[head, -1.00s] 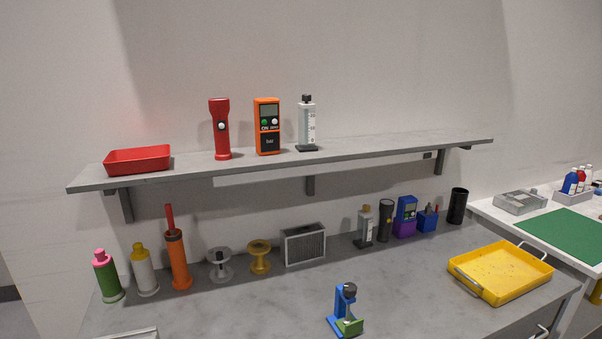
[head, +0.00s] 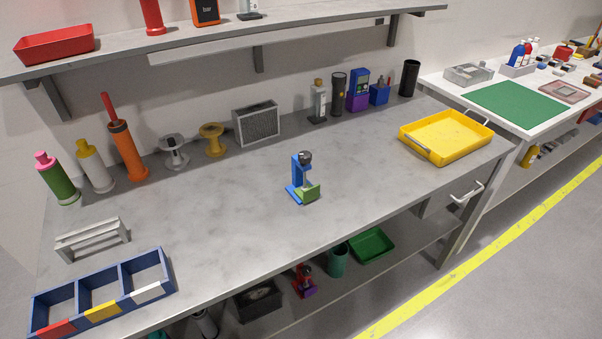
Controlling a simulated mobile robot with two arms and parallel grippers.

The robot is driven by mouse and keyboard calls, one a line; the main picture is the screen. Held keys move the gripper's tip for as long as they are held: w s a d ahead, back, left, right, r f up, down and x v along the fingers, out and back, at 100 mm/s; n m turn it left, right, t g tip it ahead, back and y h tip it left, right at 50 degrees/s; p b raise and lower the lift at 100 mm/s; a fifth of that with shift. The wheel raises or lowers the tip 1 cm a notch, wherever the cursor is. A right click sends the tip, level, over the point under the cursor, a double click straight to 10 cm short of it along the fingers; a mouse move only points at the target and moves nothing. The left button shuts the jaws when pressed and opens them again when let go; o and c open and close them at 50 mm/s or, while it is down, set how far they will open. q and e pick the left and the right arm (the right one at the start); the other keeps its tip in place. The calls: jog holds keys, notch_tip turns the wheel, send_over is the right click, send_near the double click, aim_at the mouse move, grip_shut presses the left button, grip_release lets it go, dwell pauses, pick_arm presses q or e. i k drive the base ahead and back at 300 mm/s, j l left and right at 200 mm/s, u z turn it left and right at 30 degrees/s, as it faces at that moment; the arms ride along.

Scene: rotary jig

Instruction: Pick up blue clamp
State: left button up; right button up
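A blue clamp (head: 297,172) with a dark knob on top and a green block (head: 309,192) at its foot stands upright on the grey workbench (head: 230,215), near the middle. I cannot tell whether the green block is part of the clamp or held in it. Neither of my grippers shows in the head view.
A yellow tray (head: 424,150) sits to the right on the bench. A blue sectioned bin (head: 168,273) and a grey rack (head: 92,240) are at the left front. Bottles, spools and devices line the back. Bench around the clamp is clear.

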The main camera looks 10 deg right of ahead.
aim_at(298, 169)
jog(key=i+l, duration=0.1)
jog(key=l, duration=0.45)
jog(key=l+u, duration=0.1)
jog(key=l, duration=0.5)
jog(key=i+l, duration=0.15)
jog(key=l, duration=0.4)
